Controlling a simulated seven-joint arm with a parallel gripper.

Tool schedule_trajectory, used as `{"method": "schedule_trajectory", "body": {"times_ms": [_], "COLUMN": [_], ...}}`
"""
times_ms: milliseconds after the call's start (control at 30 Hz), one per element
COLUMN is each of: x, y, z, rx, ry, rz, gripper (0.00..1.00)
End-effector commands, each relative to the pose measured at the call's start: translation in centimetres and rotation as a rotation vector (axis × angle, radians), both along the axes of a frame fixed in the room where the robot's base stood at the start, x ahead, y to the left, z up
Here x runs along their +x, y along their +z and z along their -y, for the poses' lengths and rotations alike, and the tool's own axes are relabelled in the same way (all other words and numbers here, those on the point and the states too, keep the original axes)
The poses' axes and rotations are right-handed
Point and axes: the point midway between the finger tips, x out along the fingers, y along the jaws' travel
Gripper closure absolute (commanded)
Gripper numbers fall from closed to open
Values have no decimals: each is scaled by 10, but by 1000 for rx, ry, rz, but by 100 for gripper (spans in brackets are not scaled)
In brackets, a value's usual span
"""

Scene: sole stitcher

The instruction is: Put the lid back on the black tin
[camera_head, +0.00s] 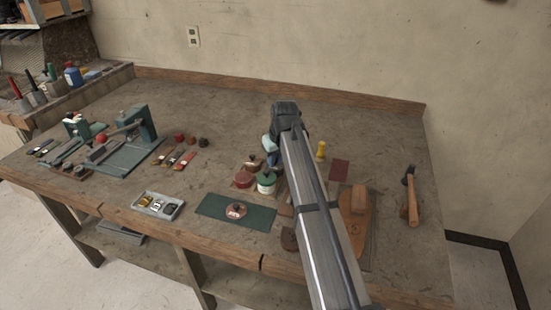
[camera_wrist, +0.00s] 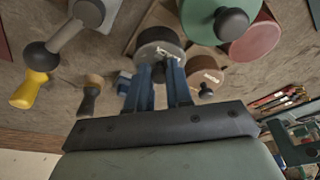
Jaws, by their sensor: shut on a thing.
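My gripper's blue fingers (camera_wrist: 160,86) are shut on a dark grey round piece with a pale mark (camera_wrist: 160,42), which looks like the black tin's lid.
Close by are a green tin with a dark knob (camera_wrist: 229,22), a red tin (camera_wrist: 255,40) and a small brownish knobbed tin (camera_wrist: 207,77).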

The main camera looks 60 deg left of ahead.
Motion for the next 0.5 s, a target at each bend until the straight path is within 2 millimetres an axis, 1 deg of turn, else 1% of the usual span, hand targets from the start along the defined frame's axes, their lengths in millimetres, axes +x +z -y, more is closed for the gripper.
{"method": "schedule_trajectory", "body": {"times_ms": [33, 67, 100, 367, 500], "x": [0, 0, 0, 0, 0], "y": [0, 0, 0, 0, 0], "z": [0, 0, 0, 0, 0], "rx": [0, 0, 0, 0, 0], "ry": [0, 0, 0, 0, 0], "rz": [0, 0, 0, 0, 0], "gripper": [100, 79, 75, 50, 50]}}
